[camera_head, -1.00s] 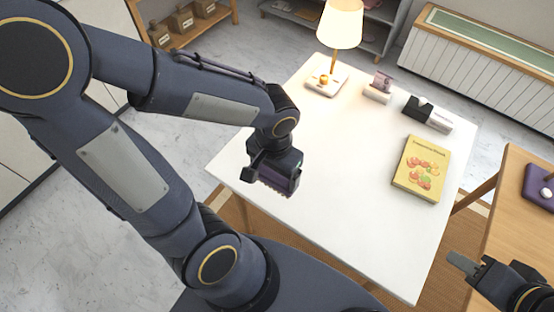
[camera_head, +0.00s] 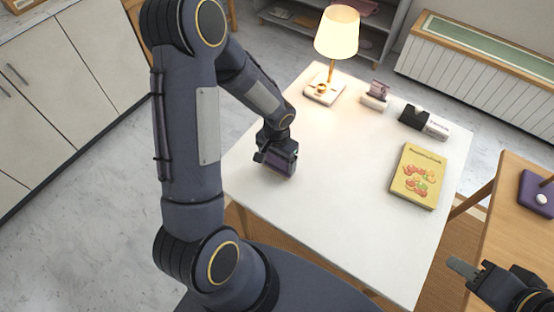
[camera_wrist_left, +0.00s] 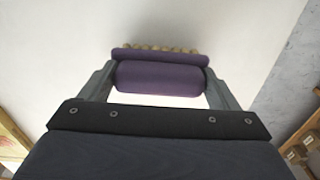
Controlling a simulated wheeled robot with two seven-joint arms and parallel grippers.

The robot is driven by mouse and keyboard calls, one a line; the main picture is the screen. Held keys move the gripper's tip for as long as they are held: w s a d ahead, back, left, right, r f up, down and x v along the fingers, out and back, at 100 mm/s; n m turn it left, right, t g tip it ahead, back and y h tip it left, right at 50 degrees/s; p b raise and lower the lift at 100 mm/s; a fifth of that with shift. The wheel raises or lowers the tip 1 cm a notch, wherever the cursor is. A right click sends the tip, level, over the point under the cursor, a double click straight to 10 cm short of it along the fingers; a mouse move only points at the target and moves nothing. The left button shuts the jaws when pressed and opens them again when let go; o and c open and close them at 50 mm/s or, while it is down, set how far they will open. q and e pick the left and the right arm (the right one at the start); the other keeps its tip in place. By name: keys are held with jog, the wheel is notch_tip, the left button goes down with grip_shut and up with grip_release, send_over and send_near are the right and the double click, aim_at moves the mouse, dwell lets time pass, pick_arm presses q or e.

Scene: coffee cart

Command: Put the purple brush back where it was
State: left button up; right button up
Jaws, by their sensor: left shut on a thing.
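The purple brush (camera_head: 284,160) is held in my left gripper (camera_head: 272,160), low at the left part of the white table (camera_head: 330,210). In the left wrist view the brush (camera_wrist_left: 160,76) lies across between the two fingers (camera_wrist_left: 160,88), with a row of tan bristles on its far side. I cannot tell whether the brush touches the table top. My right gripper (camera_head: 470,270) is at the lower right, beyond the table's right edge; its fingers are seen edge-on and nothing shows in them.
A lit lamp (camera_head: 337,32) stands at the table's back. A small pink item on a white block (camera_head: 376,93), a black holder with a white block (camera_head: 422,122) and a yellow book (camera_head: 417,177) are along the right. The table's middle is clear. A wooden table (camera_head: 500,225) stands at right.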

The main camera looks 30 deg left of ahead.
pick_arm(q)
jog(key=shift+f, duration=0.5)
jog(key=shift+f+b, duration=0.25)
jog(key=shift+b, duration=0.05)
jog(key=o, duration=0.9)
jog(key=shift+r, duration=0.1)
notch_tip(320, 180, up, 12)
jog(key=s+d+r+n+t+h, duration=0.1)
jog(key=s+r+t, duration=0.1)
jog(key=s+r, duration=0.2)
jog(key=s+d+r+t+h, duration=0.1)
jog(key=s+d+r, duration=0.1)
jog(key=s+r, duration=0.2)
jog(key=s+d+r+n+t+h, duration=0.1)
jog(key=s+r+t, duration=0.1)
jog(key=s+r, duration=0.3)
jog(key=shift+s+d+r+n+t+h+p, duration=0.1)
jog(key=shift+s+n+t+h+p, duration=0.1)
jog(key=shift+s, duration=0.75)
jog(key=shift+s+d+n+t+h+p, duration=0.1)
jog(key=shift+s+h+p, duration=0.1)
jog(key=shift+s, duration=0.75)
jog(key=shift+a, duration=0.1)
